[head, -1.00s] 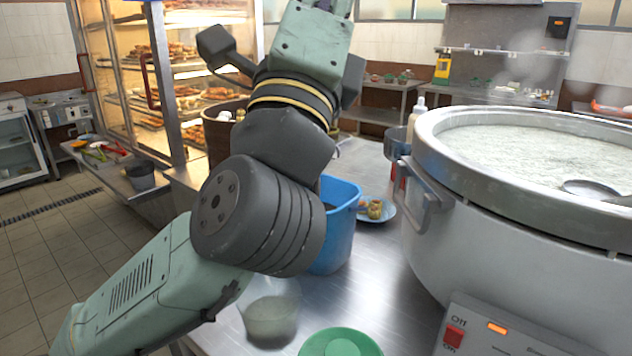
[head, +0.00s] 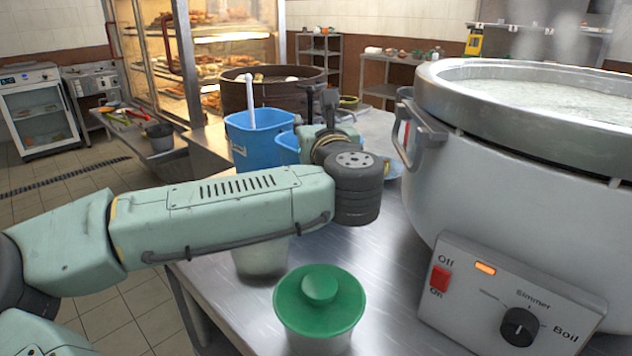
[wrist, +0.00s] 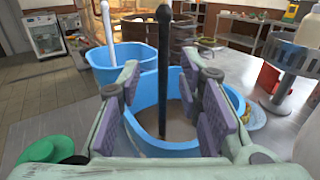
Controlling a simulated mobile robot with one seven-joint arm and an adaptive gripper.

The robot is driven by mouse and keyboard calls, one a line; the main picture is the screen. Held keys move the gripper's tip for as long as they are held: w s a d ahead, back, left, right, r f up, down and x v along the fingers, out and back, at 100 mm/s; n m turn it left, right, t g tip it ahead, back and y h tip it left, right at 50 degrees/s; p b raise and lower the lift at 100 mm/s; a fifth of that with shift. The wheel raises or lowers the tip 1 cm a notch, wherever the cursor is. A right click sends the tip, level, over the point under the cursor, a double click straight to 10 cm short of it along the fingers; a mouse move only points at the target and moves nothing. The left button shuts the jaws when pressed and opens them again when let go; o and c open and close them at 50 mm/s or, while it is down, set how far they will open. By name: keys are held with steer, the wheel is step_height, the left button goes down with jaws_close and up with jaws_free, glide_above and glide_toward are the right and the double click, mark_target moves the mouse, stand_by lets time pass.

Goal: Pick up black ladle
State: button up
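The black ladle (wrist: 162,60) shows in the wrist view as a black handle standing nearly upright in a blue bucket (wrist: 143,122). Its lower end goes down into brownish contents, so the bowl is hidden. My gripper (wrist: 160,92) is open, with its purple-grey pads on either side of the handle and a visible gap on each side. The handle looks to be between or just beyond the fingertips; I cannot tell the exact depth. In the head view my arm covers most of this bucket (head: 287,143), and I cannot make out the ladle clearly.
A second blue bucket (head: 255,150) with a white-handled utensil (head: 250,100) stands just left. A large stockpot (head: 500,190) with a control box (head: 505,300) fills the right. A green-lidded container (head: 320,300) is in front. A brown steamer (head: 285,92) stands behind.

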mark_target(311, 114)
steer(key=w, duration=0.2)
steer(key=w+p, duration=0.1)
steer(key=w, duration=0.1)
steer(key=shift+w+a+r, duration=0.15)
steer(key=shift+a, duration=0.05)
steer(key=shift+w+a, duration=0.1)
steer(key=shift+w, duration=0.4)
steer(key=shift+c, duration=0.5)
jaws_close()
